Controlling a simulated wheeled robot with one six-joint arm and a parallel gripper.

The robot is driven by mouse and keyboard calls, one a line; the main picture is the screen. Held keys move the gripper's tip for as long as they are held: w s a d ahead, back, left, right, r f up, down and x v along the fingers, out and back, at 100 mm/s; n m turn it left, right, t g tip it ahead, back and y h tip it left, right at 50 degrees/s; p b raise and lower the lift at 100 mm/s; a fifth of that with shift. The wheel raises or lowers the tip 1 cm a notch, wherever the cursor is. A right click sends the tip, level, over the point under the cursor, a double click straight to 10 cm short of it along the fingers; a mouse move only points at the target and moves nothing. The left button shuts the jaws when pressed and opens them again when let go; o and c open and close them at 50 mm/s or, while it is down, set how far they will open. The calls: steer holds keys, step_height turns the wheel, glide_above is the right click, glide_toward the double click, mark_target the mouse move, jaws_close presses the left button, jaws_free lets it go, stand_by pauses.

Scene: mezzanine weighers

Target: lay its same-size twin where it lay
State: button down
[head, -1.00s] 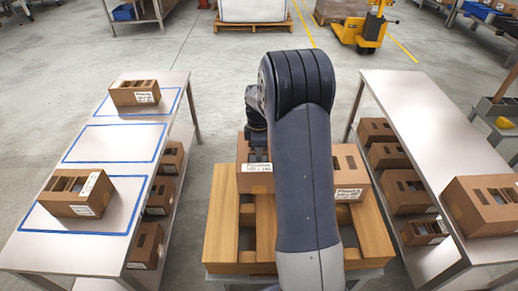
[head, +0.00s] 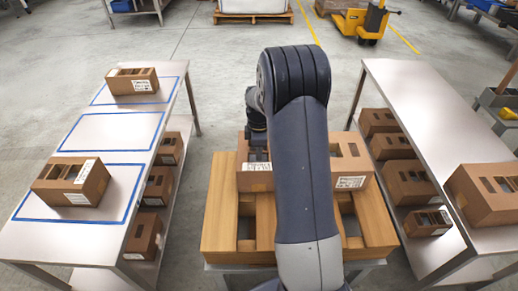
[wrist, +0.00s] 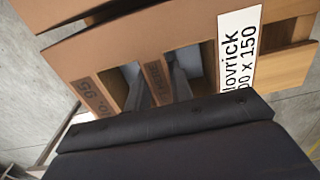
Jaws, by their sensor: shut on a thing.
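My gripper (head: 257,160) is shut on a brown cardboard box (head: 254,182) above the wooden frame in front of me. In the wrist view, the box (wrist: 110,50) shows slots in its top and a white label (wrist: 238,60) reading partly "ovrick" and "00 x 150". Cardboard with a label (head: 350,182) also shows right of my arm; my arm hides whether it is the same box. The left table (head: 95,175) has three blue-taped outlines. A box (head: 133,87) lies on the far outline and another (head: 75,190) on the near one. The middle outline (head: 115,132) is empty.
The wooden frame (head: 222,215) has open gaps and stands between the tables. The right table (head: 415,120) bears a box (head: 490,200) near its right edge. Several boxes sit on both lower shelves. A yellow pallet truck (head: 370,22) stands behind on open floor.

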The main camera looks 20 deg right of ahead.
steer(key=shift+f, duration=0.3)
stand_by(0.5)
steer(key=c, duration=1.2)
jaws_free()
steer(key=shift+o, duration=0.2)
steer(key=shift+r, duration=0.1)
step_height(320, 180, up, 11)
steer(key=shift+f+p, duration=0.15)
steer(key=shift+p, duration=0.3)
